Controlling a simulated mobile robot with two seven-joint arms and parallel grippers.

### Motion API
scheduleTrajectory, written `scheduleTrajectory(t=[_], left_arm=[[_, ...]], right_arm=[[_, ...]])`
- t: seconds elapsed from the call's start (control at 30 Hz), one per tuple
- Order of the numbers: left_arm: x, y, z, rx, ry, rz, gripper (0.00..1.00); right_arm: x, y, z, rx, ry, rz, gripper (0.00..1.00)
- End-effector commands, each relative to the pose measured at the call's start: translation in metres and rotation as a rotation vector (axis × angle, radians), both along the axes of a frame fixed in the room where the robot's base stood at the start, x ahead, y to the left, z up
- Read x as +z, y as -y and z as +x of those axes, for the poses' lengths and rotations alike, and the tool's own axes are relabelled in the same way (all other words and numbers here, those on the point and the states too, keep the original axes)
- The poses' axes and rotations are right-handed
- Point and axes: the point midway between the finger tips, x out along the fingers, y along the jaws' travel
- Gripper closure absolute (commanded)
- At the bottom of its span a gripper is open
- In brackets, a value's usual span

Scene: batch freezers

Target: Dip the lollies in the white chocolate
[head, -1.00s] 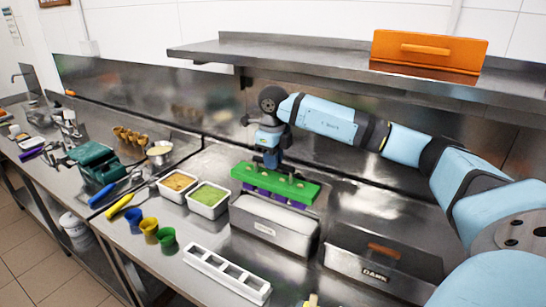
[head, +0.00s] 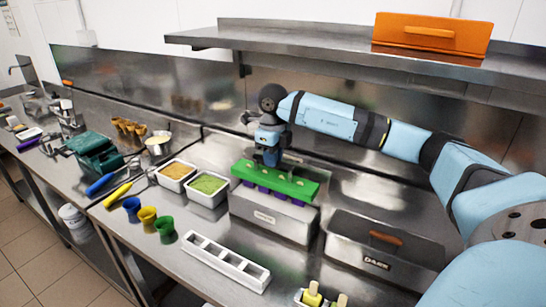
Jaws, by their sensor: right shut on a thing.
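A green holder (head: 296,188) with several purple lollies (head: 265,190) hanging below it is over the long steel container (head: 268,219). Pale stick ends show on top of the holder. My right gripper (head: 271,160) points down from above, shut on the middle of the green holder. The lollies' lower ends are hidden behind the container's front wall, and so are its contents. The label on its front is too small to read. A second steel container (head: 360,268), marked DARK, stands to its right. My left gripper is not in view.
White tubs of tan filling (head: 176,171) and green filling (head: 208,187) stand left of the container. A white slotted rack (head: 226,262) and yellow lollies (head: 312,296) are at the front. Colored cups (head: 148,219) stand left. A steel shelf (head: 300,50) runs above.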

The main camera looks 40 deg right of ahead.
Motion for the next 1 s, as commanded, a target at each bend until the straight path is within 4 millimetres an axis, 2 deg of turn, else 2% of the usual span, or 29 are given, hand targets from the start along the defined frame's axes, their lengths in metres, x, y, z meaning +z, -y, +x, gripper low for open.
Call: scheduleTrajectory(t=[0.63,1.0], left_arm=[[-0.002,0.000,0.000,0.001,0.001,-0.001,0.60],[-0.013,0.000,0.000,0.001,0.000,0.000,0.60]], right_arm=[[-0.002,-0.001,0.000,0.000,0.001,0.000,1.00],[-0.020,-0.001,0.000,0.000,0.000,0.000,1.00]])
